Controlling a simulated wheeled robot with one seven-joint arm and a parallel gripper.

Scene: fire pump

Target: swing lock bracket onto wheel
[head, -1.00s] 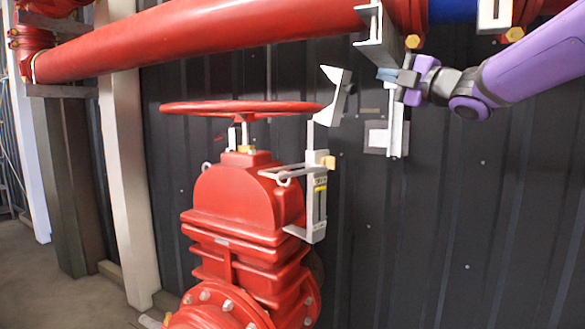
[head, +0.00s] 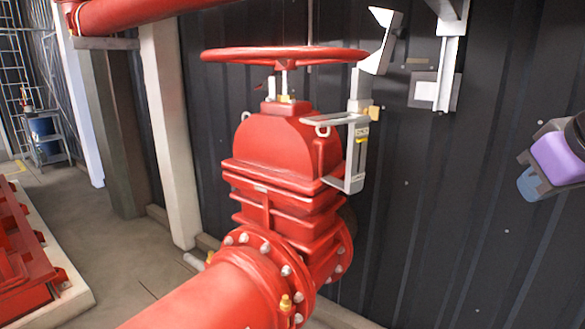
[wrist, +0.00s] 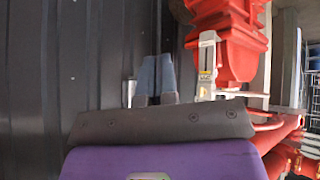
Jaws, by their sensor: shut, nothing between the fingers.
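The red handwheel (head: 285,54) sits level on top of the red gate valve (head: 285,150) in the head view. The lock bracket is a pale metal frame (head: 356,165) fixed on the valve's right side. Its angled upper plate (head: 381,42) stands tilted up and outward beside the wheel's right rim, not lying over it. My gripper (head: 528,184) is at the right edge of the head view, well right of the bracket and apart from it. In the wrist view, my blue-grey fingers (wrist: 157,78) are shut and empty, with the bracket frame (wrist: 206,65) to their right.
A dark ribbed wall (head: 440,230) stands close behind the valve. A pale wall bracket (head: 446,72) hangs right of the lock bracket. A red flanged pipe (head: 215,290) runs forward from the valve. Open space lies between my gripper and the valve.

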